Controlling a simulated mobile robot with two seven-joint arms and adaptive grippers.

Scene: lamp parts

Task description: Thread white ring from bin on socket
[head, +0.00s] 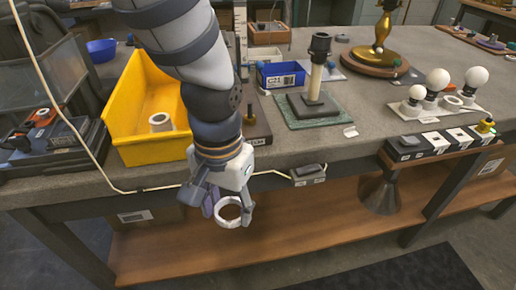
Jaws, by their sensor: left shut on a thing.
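My left gripper (229,207) hangs in front of the table's front edge, pointing down. It is shut on a white ring (230,224), whose open hole faces the camera. The yellow bin (120,103) stands on the table to the left of my arm, with another white ring (160,122) inside it. The black socket (320,43) tops an upright cream post (315,82) on a dark base, to the right of and beyond my gripper. No ring shows on the post. My right gripper is not in view.
The post's base stands on a green mat (303,123). Behind it are a blue bin (281,75) and a brass lamp (380,50). White bulbs (438,80) stand at right. A cable runs along the front edge to a small grey box (308,170).

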